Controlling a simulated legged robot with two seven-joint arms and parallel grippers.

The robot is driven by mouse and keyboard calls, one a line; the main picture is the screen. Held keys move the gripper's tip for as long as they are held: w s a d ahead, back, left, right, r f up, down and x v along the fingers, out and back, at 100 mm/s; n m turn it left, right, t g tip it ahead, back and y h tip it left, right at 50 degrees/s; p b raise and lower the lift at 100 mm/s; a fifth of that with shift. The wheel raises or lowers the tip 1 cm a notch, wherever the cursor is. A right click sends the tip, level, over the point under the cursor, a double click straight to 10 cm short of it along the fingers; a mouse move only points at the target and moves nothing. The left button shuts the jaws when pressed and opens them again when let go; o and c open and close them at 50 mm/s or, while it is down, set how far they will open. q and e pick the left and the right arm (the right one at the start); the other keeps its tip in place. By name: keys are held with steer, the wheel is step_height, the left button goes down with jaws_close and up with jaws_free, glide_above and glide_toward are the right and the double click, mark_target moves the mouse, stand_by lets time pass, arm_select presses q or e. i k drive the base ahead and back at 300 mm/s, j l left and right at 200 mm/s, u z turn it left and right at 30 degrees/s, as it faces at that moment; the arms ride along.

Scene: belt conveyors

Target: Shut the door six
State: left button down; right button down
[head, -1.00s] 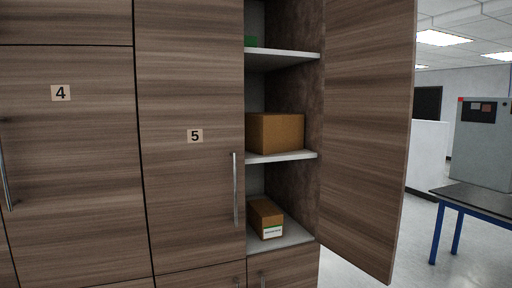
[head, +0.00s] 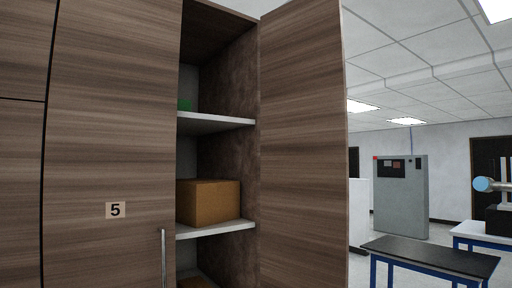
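An open wooden cabinet door (head: 302,150) stands swung outward at the right side of an open compartment. Its number does not show, but it is right of the shut door marked 5 (head: 115,210), so it appears to be door six. Inside are white shelves (head: 215,229) with a brown cardboard box (head: 208,203) on one. A green item (head: 185,105) sits on the shelf above. Part of another box (head: 197,283) shows at the bottom edge. Neither of my grippers is in view.
Door 5 has a vertical metal handle (head: 164,262). Right of the open door stand a dark-topped table (head: 430,258) with blue legs and a grey control cabinet (head: 400,198). Floor shows between them. Another white table with equipment is at the far right.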

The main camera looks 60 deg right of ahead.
mark_target(305, 165)
steer(key=l+z, duration=0.1)
steer(key=l, duration=0.55)
steer(key=l+z, duration=0.35)
steer(key=l, duration=0.35)
steer(key=l+z, duration=0.35)
steer(key=l, duration=0.4)
steer(key=l+u, duration=0.25)
steer(key=l, duration=0.2)
steer(key=k+l+u, duration=0.1)
steer(key=l+u, duration=0.15)
steer(key=l, duration=0.15)
steer(key=k+l+u, duration=0.1)
steer(key=l+u, duration=0.15)
steer(key=l, duration=0.15)
steer(key=i+l, duration=0.1)
steer(key=l, duration=0.4)
steer(key=i+l+u, duration=0.1)
steer(key=l, duration=0.4)
